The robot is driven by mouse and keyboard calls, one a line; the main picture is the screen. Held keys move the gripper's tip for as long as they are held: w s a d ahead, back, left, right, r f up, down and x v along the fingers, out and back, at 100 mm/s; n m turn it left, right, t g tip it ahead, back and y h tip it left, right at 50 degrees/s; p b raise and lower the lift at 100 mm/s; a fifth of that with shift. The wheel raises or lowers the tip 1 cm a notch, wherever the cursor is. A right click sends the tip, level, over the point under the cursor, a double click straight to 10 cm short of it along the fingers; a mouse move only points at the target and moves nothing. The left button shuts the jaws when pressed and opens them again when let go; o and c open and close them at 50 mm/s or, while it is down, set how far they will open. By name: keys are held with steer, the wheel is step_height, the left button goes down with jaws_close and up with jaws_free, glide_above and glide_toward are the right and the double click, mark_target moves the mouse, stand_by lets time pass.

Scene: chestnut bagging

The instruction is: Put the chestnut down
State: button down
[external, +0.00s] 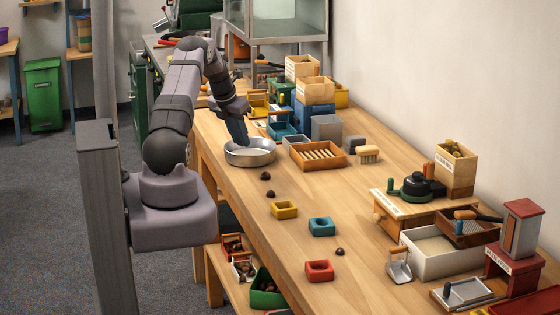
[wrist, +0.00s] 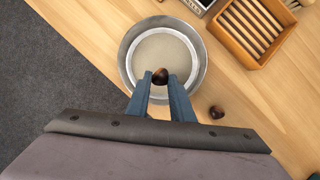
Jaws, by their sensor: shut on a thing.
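My gripper (wrist: 161,88) is shut on a brown chestnut (wrist: 160,76), held between the two blue fingertips in the wrist view. The fingers and chestnut show over a round metal pan (wrist: 133,50) with a pale bottom. In the external view my gripper (external: 241,143) points down at the pan (external: 250,160), and the held chestnut cannot be made out there. The height of the chestnut above the pan bottom is hard to tell. Another chestnut (wrist: 216,112) lies on the table beside the pan.
A slatted wooden tray (external: 318,166) stands just right of the pan. A white bin (external: 430,262) stands at front right. The table's left edge is close to the pan.

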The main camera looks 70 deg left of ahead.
steer(key=shift+f+p, duration=0.55)
steer(key=shift+f, duration=1.7)
steer(key=shift+f, duration=0.15)
steer(key=c, duration=1.6)
jaws_free()
steer(key=shift+o, duration=0.2)
steer(key=shift+s+d+r, duration=0.1)
steer(key=shift+s+r, duration=0.05)
steer(key=shift+r, duration=0.5)
steer(key=b+v, duration=0.2)
steer(key=v, duration=0.9)
steer(key=shift+b, duration=0.35)
